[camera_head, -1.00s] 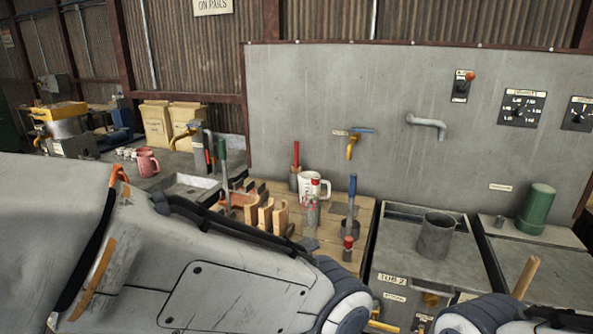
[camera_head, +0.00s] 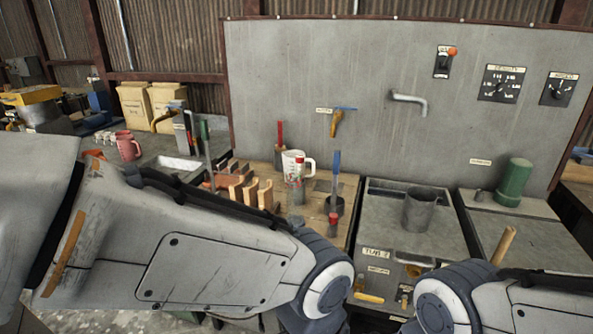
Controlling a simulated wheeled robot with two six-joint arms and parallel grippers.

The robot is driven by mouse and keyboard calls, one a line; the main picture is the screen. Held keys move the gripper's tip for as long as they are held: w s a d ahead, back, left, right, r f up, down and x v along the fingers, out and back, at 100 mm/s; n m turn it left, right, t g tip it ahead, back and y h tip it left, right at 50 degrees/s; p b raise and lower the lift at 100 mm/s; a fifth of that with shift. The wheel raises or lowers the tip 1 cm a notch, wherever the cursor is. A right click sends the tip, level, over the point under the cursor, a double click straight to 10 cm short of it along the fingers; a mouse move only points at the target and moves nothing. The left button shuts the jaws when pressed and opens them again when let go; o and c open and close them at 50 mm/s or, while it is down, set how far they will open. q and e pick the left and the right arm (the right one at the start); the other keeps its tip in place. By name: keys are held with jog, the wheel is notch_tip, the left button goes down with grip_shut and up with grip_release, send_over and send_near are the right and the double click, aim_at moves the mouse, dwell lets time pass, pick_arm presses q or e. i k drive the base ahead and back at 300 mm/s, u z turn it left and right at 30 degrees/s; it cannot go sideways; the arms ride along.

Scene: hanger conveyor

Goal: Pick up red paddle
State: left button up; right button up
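A red-handled tool (camera_head: 280,133), likely the red paddle, stands upright at the back of the wooden bench (camera_head: 262,178), beside a white mug (camera_head: 292,166). Only its upper part shows clearly; its lower end is in or behind a dark holder. A red-capped clear bottle (camera_head: 297,186) stands just in front of the mug. My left arm crosses the lower left and middle of the view, and part of my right arm shows at the lower right. Neither gripper's fingers show.
A blue-handled tool (camera_head: 336,178) stands in a dark cup, with a small red-topped item (camera_head: 333,223) in front. Wooden racks (camera_head: 243,192) stand left. A metal pot (camera_head: 419,210) sits on the tub at right. A green cylinder (camera_head: 513,182) stands farther right.

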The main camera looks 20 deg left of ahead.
aim_at(280, 147)
jog(key=u, duration=1.95)
jog(key=i, duration=2)
jog(key=z, duration=1.25)
